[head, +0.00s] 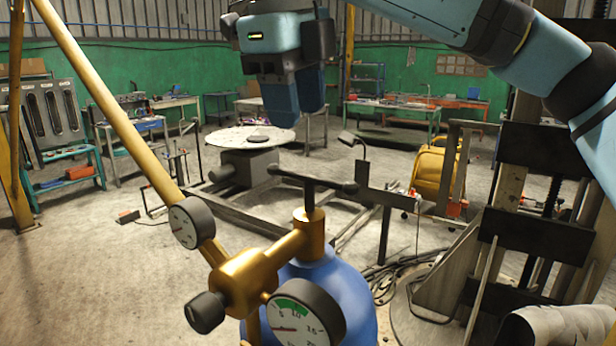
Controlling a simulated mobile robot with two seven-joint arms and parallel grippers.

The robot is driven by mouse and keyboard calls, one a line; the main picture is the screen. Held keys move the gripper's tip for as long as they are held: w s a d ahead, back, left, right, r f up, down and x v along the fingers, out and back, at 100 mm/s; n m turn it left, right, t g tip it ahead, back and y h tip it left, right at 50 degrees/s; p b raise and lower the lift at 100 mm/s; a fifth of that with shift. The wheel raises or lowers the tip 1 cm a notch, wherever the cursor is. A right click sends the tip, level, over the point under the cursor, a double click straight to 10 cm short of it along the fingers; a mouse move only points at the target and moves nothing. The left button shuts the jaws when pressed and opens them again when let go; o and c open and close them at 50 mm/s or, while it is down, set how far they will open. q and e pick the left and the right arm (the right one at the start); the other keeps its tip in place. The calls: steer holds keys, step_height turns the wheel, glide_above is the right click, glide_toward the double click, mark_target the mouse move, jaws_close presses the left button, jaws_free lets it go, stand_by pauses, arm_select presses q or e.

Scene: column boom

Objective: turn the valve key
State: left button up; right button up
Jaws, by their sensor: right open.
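The valve key (312,184) is a dark T-shaped handle. Its crossbar lies roughly level, and its short stem goes down into the brass valve (311,236) on top of the blue gas cylinder (345,292). My right gripper (297,106) comes in from the upper right on a light-blue arm. Its blue fingers point down, above the key in the picture and apart from it. It is open with nothing seen between the fingers; how far it stands from the key in depth is hard to tell. My left gripper is not in view.
Two gauges, one left (191,222) and one at the front (305,316), and a dark knob (205,312) sit by the valve. A yellow pole (125,130) slants down behind them. A round turntable (238,144) stands behind; a dark column frame (520,240) is close at right.

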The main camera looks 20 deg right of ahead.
mark_target(308, 176)
steer(key=f, duration=0.3)
steer(key=d+f, duration=0.1)
steer(key=f, duration=0.5)
steer(key=shift+w+d+f+p, duration=0.25)
steer(key=shift+w+d+p, duration=0.1)
steer(key=shift+w+p, duration=0.05)
steer(key=shift+s+f, duration=0.15)
steer(key=shift+f, duration=0.05)
jaws_close()
